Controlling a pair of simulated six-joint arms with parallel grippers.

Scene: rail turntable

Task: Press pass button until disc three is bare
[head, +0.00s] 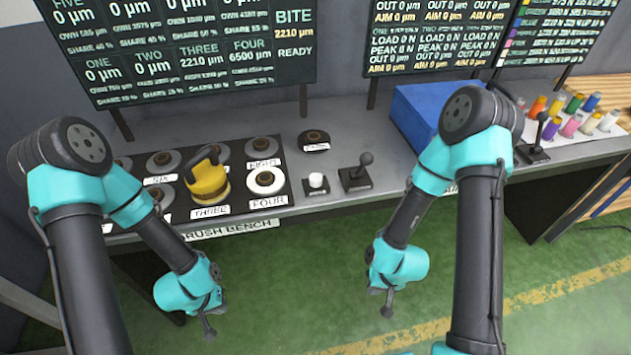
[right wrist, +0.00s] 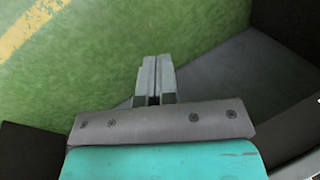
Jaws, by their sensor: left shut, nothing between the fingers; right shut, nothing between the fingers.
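Disc three is on the brush bench (head: 234,225), above the label THREE (head: 211,212). A yellow brush block with a handle (head: 207,180) sits over it and hides most of it. Disc four (head: 266,181) is white and uncovered to its right. A small white button (head: 316,180) on a dark base stands right of the discs; I cannot read a label on it. My left gripper (head: 210,333) is shut and empty, hanging in front of the bench. My right gripper (head: 387,308) is shut and empty, also in front of the bench; its closed fingers show in the right wrist view (right wrist: 155,80).
A black lever (head: 362,170) stands right of the white button. A blue box (head: 425,115), a second lever (head: 538,130) and several coloured spools (head: 572,115) are farther right. Boards above show readings; THREE reads 2210 and FOUR 6500. Green floor (head: 300,290) in front is clear.

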